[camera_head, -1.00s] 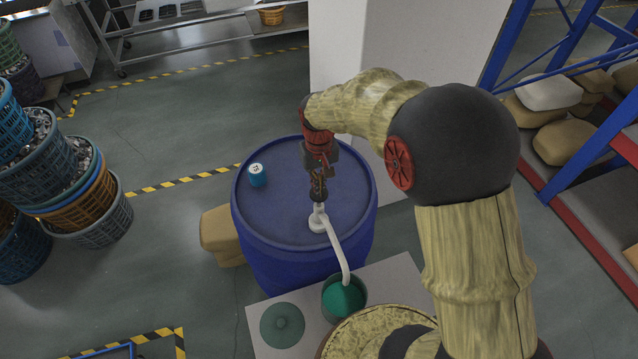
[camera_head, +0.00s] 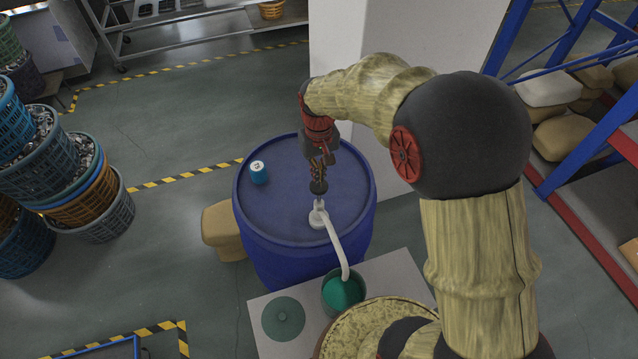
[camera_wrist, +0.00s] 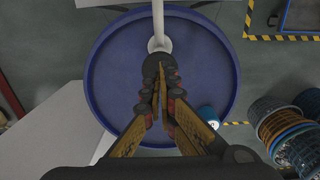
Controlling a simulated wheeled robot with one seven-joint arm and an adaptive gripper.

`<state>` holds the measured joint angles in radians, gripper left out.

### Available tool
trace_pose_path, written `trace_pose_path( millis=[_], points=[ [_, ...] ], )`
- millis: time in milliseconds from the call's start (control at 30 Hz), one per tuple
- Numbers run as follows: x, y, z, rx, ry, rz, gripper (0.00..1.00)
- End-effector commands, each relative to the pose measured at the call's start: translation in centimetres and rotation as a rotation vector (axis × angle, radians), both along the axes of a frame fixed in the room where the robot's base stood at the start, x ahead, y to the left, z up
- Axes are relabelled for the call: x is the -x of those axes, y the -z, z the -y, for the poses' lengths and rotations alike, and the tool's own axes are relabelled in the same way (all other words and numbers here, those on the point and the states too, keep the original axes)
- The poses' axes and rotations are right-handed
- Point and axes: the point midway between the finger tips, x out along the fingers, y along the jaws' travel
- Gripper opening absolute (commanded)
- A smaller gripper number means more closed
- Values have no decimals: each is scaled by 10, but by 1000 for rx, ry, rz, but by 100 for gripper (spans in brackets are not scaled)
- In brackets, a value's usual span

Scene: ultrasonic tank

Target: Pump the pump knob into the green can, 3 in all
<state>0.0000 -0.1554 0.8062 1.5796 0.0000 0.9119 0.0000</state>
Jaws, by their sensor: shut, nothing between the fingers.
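The pump, with a white base and a bent white spout (camera_head: 335,240), stands on top of the blue drum (camera_head: 250,215). Its dark round pump knob (camera_head: 318,187) is above the white base, and it also shows in the wrist view (camera_wrist: 152,64). My gripper (camera_head: 319,178) is shut and empty, pointing down at the knob with its fingertips just over or on it; I cannot tell if they touch. The spout runs down to the green can (camera_head: 343,292), which stands beside the drum and shows green inside. The spout's end hides part of the can.
A small blue container with a white top (camera_head: 258,172) stands on the drum's left side. A round green lid (camera_head: 283,318) lies on the pale board left of the can. Stacked baskets (camera_head: 100,210) stand at the left, a blue rack (camera_head: 560,140) at the right.

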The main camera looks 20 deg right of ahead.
Motion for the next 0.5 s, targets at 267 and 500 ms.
trace_pose_path(
  millis=[267, 500],
  points=[
    [0, 0, 0, 0, 0, 1, 0],
    [0, 9, 0, 0, 0, 0, 0]
  ],
)
